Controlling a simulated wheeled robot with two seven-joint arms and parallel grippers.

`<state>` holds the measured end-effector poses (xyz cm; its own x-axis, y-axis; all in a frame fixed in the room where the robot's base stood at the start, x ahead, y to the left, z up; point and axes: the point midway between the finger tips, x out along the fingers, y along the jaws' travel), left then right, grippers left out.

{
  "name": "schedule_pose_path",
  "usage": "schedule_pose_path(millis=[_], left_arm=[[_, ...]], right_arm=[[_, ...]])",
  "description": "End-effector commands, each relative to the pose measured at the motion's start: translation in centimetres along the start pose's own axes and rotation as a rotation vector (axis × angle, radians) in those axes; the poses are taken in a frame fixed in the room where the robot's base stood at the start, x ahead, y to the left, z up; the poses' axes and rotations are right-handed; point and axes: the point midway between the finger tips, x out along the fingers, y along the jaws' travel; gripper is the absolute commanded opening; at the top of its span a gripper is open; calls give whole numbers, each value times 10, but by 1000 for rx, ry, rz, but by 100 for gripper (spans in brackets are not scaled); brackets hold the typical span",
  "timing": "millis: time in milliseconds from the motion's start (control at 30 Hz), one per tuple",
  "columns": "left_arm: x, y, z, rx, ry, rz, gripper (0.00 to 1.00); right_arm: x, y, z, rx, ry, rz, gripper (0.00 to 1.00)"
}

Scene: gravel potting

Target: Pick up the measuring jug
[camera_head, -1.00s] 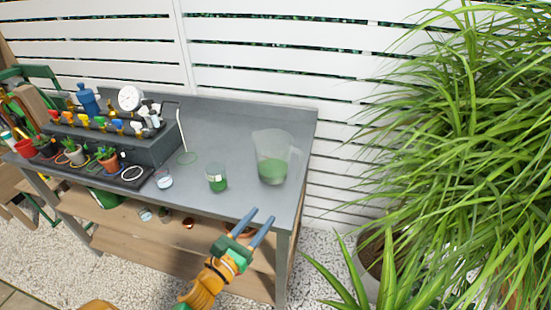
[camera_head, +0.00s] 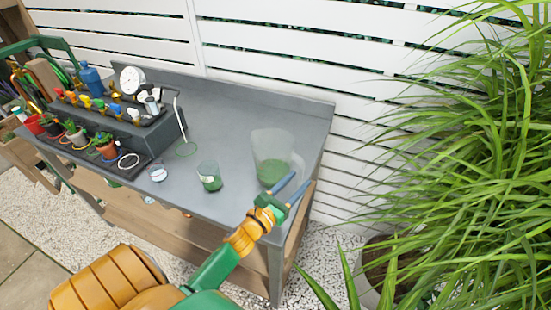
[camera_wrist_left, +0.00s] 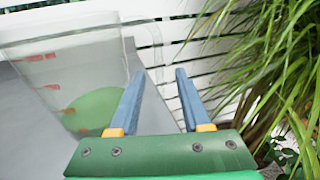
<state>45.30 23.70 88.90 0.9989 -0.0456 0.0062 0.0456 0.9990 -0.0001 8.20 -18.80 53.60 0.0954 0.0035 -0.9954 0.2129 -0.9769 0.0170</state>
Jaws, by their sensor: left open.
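The measuring jug (camera_head: 271,157) is clear with green contents and stands upright near the right end of the grey bench. In the left wrist view the jug (camera_wrist_left: 62,75) fills the left side, with red marks on its wall. My left gripper (camera_head: 293,188) is open, its blue fingers pointing toward the jug's right side in the head view. My right gripper is not in view.
A small glass with green contents (camera_head: 209,176) and a small clear dish (camera_head: 157,173) stand left of the jug on the bench (camera_head: 228,128). A dark rack with taps and a gauge (camera_head: 132,80) is further left. A large grassy plant (camera_head: 460,150) stands at the right.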

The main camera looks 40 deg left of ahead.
Motion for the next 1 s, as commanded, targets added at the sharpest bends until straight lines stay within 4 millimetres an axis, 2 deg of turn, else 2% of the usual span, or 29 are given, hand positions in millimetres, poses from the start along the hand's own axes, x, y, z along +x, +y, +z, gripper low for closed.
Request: schedule_pose_path(millis=[100, 300, 333, 500, 1000], left_arm=[[16, 0, 0, 0, -1, 1, 48], [17, 0, -1, 0, 1, 1, 48], [17, 0, -1, 0, 1, 1, 45], [17, 0, -1, 0, 1, 1, 0], [17, 0, -1, -2, 1, 1, 0]], right_arm=[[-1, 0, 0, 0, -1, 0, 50], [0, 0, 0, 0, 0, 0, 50], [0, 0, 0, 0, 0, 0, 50], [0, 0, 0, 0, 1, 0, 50], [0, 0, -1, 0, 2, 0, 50]])
